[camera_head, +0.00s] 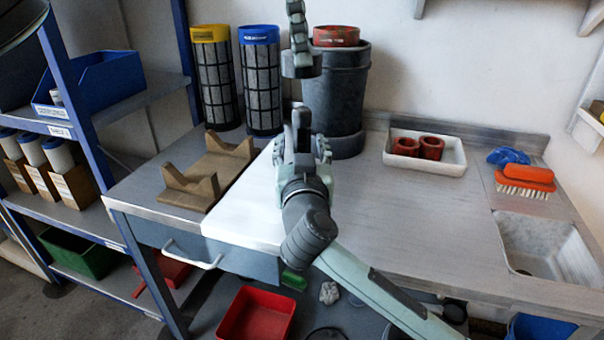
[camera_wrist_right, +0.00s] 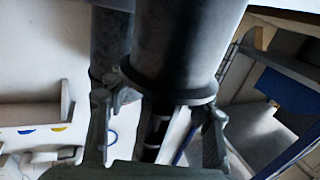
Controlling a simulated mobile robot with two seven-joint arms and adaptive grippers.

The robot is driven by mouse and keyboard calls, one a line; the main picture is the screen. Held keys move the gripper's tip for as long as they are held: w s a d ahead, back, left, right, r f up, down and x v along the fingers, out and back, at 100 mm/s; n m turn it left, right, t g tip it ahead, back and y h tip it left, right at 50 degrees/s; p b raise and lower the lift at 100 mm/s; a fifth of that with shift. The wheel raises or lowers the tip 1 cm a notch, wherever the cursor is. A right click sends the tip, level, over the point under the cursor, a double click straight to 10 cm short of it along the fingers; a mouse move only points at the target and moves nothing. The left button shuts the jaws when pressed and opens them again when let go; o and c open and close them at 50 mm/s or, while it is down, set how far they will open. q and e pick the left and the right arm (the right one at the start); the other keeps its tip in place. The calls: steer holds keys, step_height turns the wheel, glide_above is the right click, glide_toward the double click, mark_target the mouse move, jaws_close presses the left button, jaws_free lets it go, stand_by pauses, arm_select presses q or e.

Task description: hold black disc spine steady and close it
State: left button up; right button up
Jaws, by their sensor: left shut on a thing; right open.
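My left gripper (camera_head: 299,48) comes down from the top edge of the head view, seen nearly edge-on. It is shut on a dark disc-shaped piece, which I take for the black disc spine (camera_head: 302,67). My right gripper (camera_head: 302,122) is open and points up below it, on the arm from the lower right. In the right wrist view its two fingers (camera_wrist_right: 158,125) stand apart. A dark cylinder with a flange and a narrower black shaft shows beyond and between them; I cannot tell whether the fingers touch it.
A dark barrel (camera_head: 347,100) with a red top stands close behind my grippers. Left are yellow-topped (camera_head: 212,80) and blue-topped (camera_head: 260,80) filters and a brown cradle (camera_head: 190,190). A white tray (camera_head: 455,160) holds red rings. An orange brush (camera_head: 525,178) lies by the sink (camera_head: 530,235).

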jaws_close()
stand_by(0.3)
arm_select(q)
glide_above(303, 109)
steer(key=shift+w+a+f, duration=0.1)
steer(key=shift+f, duration=1.15)
steer(key=shift+a+f, duration=0.1)
steer(key=shift+f, duration=1.15)
steer(key=shift+f, duration=0.1)
steer(key=shift+f, duration=0.8)
steer(key=shift+f, duration=0.55)
